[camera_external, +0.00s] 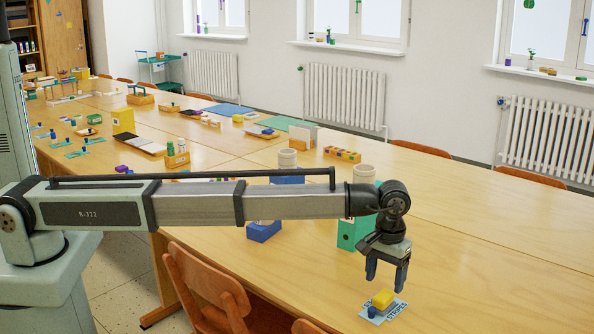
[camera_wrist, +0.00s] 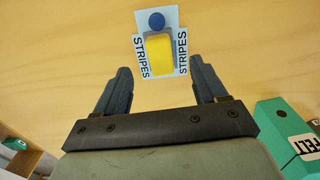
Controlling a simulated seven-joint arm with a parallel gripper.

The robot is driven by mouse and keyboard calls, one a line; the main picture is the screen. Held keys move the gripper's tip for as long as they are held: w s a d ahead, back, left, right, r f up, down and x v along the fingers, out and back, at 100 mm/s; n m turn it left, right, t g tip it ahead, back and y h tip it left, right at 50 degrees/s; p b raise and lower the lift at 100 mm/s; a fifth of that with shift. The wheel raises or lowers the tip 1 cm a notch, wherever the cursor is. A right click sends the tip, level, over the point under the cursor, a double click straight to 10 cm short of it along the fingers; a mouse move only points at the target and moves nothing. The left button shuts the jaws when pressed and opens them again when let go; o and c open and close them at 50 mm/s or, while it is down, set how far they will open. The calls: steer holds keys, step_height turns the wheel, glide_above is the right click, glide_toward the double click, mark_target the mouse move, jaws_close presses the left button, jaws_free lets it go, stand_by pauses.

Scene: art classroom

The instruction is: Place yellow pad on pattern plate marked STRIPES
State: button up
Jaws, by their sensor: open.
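The yellow pad (camera_external: 383,298) lies on the light blue pattern plate marked STRIPES (camera_external: 398,309), on the front right of the table. In the wrist view the yellow pad (camera_wrist: 160,55) sits between two STRIPES labels on the plate (camera_wrist: 144,18), with a blue knob (camera_wrist: 156,20) at the plate's far end. My gripper (camera_external: 387,285) hangs above the plate, pointing down. In the wrist view my gripper (camera_wrist: 163,75) has its fingers spread wide, with nothing between them, and the pad is apart from them.
A green box (camera_external: 349,235) stands behind my wrist; it also shows at the right of the wrist view (camera_wrist: 280,125). A blue box (camera_external: 263,231) stands farther left. Chairs (camera_external: 200,285) line the near edge. The table (camera_external: 480,260) right of the plate is clear.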

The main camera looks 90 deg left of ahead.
mark_target(383, 296)
step_height(383, 296, up, 6)
steer(key=shift+f, duration=0.15)
